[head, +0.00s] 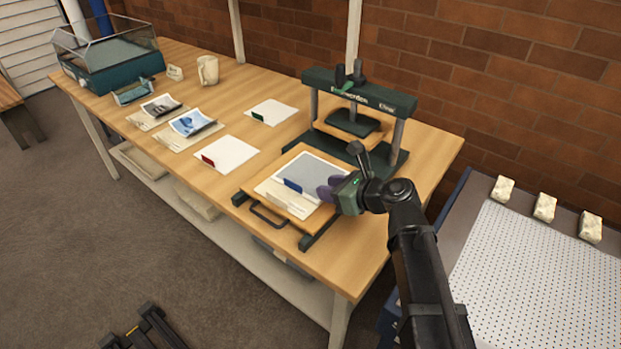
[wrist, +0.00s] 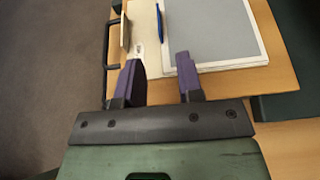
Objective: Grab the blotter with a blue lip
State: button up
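The blue lip (head: 293,186) stands at the edge of a pale blotter with a grey panel (head: 318,170), which lies on a wooden board in front of the press. In the wrist view the blue lip (wrist: 160,22) is upright, ahead of the fingertips and roughly in line with the gap between them. The grey-topped blotter (wrist: 215,35) extends to its right. My gripper (head: 328,190) is low over the board's right side; in the wrist view its two purple fingers (wrist: 158,62) are apart with nothing held between them.
A cream piece (wrist: 124,32) stands left of the lip. The green press (head: 360,100) stands behind the board. Blotters with a red lip (head: 208,160) and a green lip (head: 258,117) lie to the left. A mug (head: 208,70) stands farther back.

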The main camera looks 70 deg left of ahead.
aim_at(294, 184)
jog(key=b+x, duration=0.2)
jog(key=x, duration=0.3)
jog(key=shift+f, duration=0.2)
jog(key=shift+s+a, duration=0.15)
jog(key=shift+a, duration=0.15)
jog(key=b+x, duration=0.2)
jog(key=x, duration=0.3)
jog(key=shift+s, duration=0.2)
grip_shut()
